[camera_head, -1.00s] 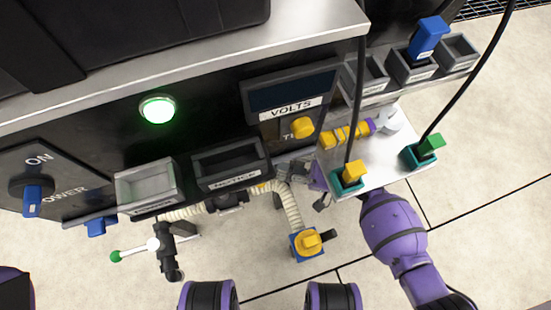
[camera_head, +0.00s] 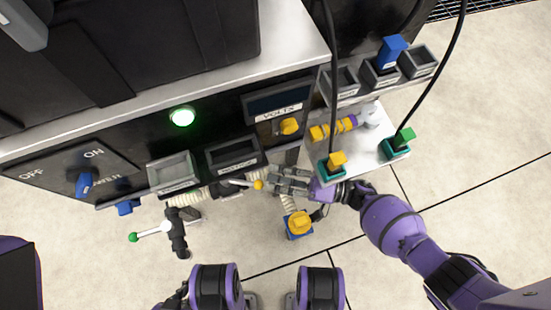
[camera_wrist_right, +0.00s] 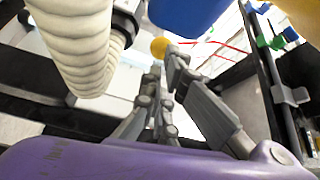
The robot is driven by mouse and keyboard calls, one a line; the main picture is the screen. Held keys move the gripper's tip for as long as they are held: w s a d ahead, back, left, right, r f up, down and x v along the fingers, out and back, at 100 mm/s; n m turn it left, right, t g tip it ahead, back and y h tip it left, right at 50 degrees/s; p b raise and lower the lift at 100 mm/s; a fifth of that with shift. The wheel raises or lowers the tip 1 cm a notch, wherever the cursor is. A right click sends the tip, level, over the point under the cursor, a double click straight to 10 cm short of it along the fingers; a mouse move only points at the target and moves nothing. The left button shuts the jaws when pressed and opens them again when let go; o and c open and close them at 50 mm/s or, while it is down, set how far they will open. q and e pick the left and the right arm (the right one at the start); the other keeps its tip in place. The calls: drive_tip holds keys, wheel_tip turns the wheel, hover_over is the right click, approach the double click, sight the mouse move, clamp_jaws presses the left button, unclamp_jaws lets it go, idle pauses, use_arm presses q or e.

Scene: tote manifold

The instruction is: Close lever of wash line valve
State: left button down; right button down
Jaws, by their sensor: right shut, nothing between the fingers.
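A lever with a yellow ball end (camera_head: 258,184) sticks out below the middle of the dark panel. A second lever with a green ball end (camera_head: 133,237) stands out to the left from a black valve body (camera_head: 177,232). No label tells me which is the wash line valve. My right gripper (camera_head: 270,178) is shut and empty, its fingertips beside the yellow ball. In the right wrist view the yellow ball (camera_wrist_right: 159,47) shows just beyond the fingertips (camera_wrist_right: 168,72); I cannot tell whether they touch. My left gripper is not in view.
A ribbed pale hose (camera_wrist_right: 82,45) runs close to the right gripper. A blue block with a yellow knob (camera_head: 299,224) stands below it. A metal shelf (camera_head: 365,160) with cabled connectors is to the right. Trays (camera_head: 233,154) jut from the panel above.

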drive_tip(key=shift+s, duration=0.5)
drive_tip(key=shift+d, duration=0.1)
